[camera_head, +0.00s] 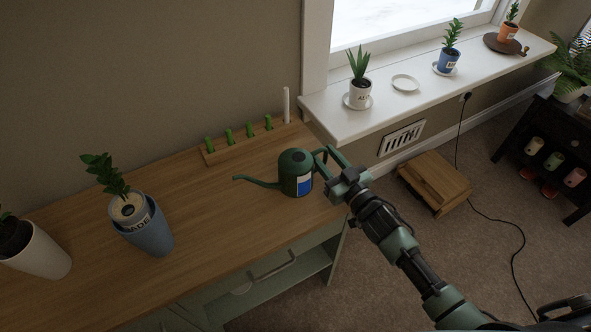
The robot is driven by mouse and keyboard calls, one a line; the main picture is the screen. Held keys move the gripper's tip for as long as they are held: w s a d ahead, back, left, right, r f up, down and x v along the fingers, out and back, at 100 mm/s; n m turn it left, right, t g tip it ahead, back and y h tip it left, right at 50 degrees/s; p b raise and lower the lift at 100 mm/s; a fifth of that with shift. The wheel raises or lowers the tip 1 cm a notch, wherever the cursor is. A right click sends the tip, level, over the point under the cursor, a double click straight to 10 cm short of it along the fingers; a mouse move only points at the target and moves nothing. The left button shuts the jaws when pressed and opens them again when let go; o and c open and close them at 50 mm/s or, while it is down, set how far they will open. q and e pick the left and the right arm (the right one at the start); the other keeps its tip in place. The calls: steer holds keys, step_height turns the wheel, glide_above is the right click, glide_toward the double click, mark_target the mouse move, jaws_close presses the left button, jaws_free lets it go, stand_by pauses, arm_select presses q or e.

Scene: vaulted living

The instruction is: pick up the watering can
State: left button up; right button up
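The watering can (295,175) is dark green with a blue and white label. It stands upright near the right end of the wooden worktop (215,225), its long thin spout pointing left. My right gripper (324,158) is at the can's right side, where the handle would be. Its two fingers look apart, reaching up and left toward the can. The handle is hard to tell from the similarly green fingers, so I cannot tell whether they touch it. My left gripper is not in view.
A wooden rack with green pegs (240,140) stands behind the can. A blue-potted plant (145,230) and a white pot (38,252) stand to the left. The white windowsill (425,90) holds potted plants and an empty saucer (405,83). A wooden box (434,180) is on the floor.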

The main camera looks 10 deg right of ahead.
jaws_close()
stand_by(1.3)
steer(key=shift+r, duration=0.15)
